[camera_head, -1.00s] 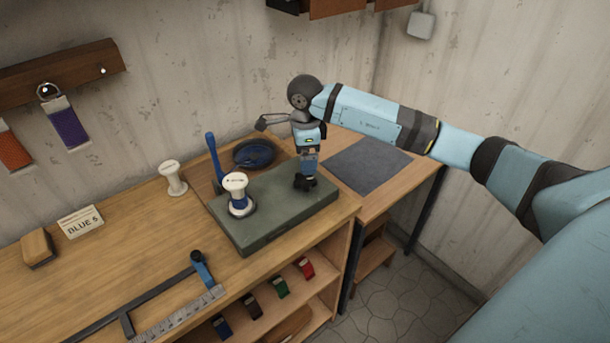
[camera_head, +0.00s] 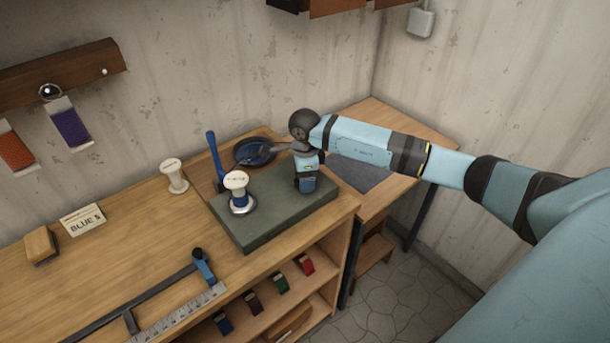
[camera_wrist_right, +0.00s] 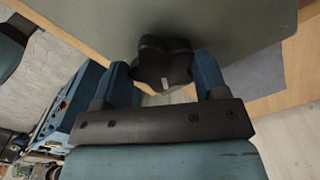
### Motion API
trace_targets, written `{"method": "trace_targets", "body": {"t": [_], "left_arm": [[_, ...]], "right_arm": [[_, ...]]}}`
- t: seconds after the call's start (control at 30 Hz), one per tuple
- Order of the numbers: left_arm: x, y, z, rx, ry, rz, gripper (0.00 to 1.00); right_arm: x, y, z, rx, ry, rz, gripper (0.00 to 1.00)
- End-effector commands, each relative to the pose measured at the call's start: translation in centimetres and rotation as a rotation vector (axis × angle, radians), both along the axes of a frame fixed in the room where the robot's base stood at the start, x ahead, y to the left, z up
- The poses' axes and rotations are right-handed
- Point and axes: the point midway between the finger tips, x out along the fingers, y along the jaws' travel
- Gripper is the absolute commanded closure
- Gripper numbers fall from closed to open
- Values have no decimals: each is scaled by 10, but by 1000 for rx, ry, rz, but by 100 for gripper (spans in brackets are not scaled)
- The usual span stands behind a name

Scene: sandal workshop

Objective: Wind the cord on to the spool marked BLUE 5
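A white spool (camera_head: 238,192) stands upright on the green base (camera_head: 262,233) in the head view, with blue cord around its core. Behind it, a dark dish (camera_head: 241,148) holds blue cord (camera_head: 257,156). A card marked BLUE 5 (camera_head: 83,219) stands at the left. My right gripper (camera_head: 306,187) is down at the right end of the base. In the right wrist view, a black lobed knob (camera_wrist_right: 163,62) lies between the fingertips of my right gripper (camera_wrist_right: 164,72). Whether they press on it is unclear. My left gripper is out of view.
A blue upright lever (camera_head: 215,160) rises beside the spool. A second, bare white spool (camera_head: 173,176) stands further left. A tan block (camera_head: 40,246) and a ruler (camera_head: 180,312) lie on the bench. A grey mat (camera_head: 355,175) lies on the right-hand table.

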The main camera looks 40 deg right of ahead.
Motion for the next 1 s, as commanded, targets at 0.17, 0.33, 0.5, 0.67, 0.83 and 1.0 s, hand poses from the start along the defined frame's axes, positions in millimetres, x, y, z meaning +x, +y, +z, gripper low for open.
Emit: {"method": "trace_targets", "body": {"t": [0.17,0.33,0.5,0.67,0.83,1.0], "left_arm": [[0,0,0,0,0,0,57],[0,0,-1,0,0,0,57],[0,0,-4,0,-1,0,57],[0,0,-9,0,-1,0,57],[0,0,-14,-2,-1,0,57],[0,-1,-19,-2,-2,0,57]], "right_arm": [[0,0,0,0,0,-1,57],[0,0,0,0,0,-21,57],[0,0,-1,0,1,-87,57],[1,0,-1,0,-1,-200,57],[1,0,-1,0,0,-355,57],[1,1,-1,0,-1,-517,57]]}}
